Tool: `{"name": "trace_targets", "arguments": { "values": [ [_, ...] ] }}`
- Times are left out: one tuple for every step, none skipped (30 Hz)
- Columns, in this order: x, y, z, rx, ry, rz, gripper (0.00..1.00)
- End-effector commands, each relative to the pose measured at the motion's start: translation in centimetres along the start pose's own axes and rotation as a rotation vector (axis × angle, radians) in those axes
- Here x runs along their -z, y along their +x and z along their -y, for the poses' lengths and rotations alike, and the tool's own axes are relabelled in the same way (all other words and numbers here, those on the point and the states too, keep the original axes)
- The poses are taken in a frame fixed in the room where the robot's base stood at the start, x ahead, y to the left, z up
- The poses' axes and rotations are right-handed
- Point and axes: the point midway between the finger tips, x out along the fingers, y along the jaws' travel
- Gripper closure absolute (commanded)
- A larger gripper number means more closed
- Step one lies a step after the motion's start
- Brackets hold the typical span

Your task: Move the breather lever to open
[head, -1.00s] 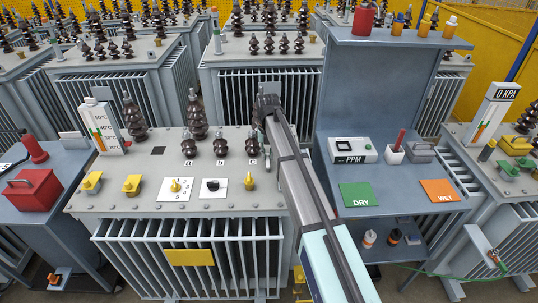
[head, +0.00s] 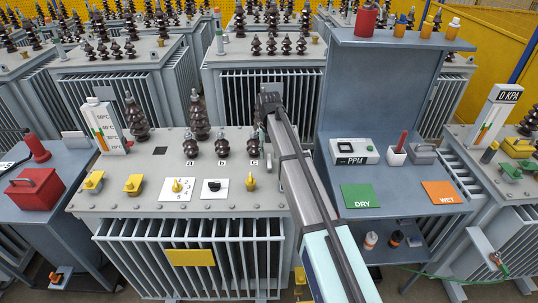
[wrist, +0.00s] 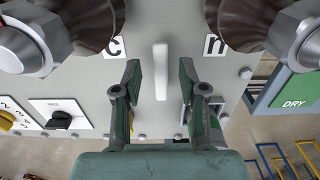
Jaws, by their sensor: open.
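My gripper (wrist: 160,88) is open, its two green fingers apart over the grey transformer top (wrist: 90,75). A pale upright bar (wrist: 161,70) shows between the fingers, touching neither; I cannot tell whether it is the breather lever. The bar lies between the labels "c" (wrist: 114,46) and "n" (wrist: 215,45). In the head view my gripper (head: 269,102) is above the right part of the transformer, mostly hidden by my arm. A black knob on a white plate (head: 214,187) and a yellow knob (head: 251,184) sit near the front edge. No open marking is readable.
Dark ribbed bushings (head: 222,148) stand close by on the transformer; two flank the gripper in the wrist view. A numbered selector (head: 177,186) and yellow fittings (head: 133,183) lie to the left. A blue-grey bench (head: 400,205) stands at right.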

Motion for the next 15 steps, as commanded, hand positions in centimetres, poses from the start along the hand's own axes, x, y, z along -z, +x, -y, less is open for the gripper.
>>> {"name": "trace_targets", "arguments": {
  "values": [
    [-0.1, -0.8, 0.0, 0.000, 0.000, 0.002, 0.58],
    [-0.1, -1.3, 0.0, 0.000, 0.000, 0.002, 0.58],
    [-0.1, -1.9, 0.0, 0.000, 0.000, 0.002, 0.58],
    [-0.1, -2.5, 0.0, 0.000, 0.000, 0.002, 0.58],
    [-0.1, -3.0, 0.0, 0.000, 0.000, 0.002, 0.58],
    [-0.1, -3.9, 0.0, 0.000, 0.000, 0.003, 0.58],
    [-0.1, -4.5, 0.0, 0.000, 0.000, 0.002, 0.58],
    [-0.1, -5.1, 0.0, 0.000, 0.000, 0.002, 0.58],
    [-0.1, -5.8, 0.0, 0.000, 0.000, 0.002, 0.58],
    [-0.1, -6.5, 0.0, 0.000, 0.000, 0.002, 0.58],
    [-0.1, -7.0, 0.0, 0.000, 0.000, 0.002, 0.58],
    [-0.1, -7.7, 0.0, 0.000, 0.000, 0.001, 0.58],
    [-0.1, -8.1, 0.0, 0.000, -0.001, 0.002, 0.58],
    [-0.1, -8.6, 0.0, 0.000, -0.001, 0.002, 0.58],
    [-0.1, -9.2, 0.0, 0.000, -0.001, 0.001, 0.58]
  ]
}}
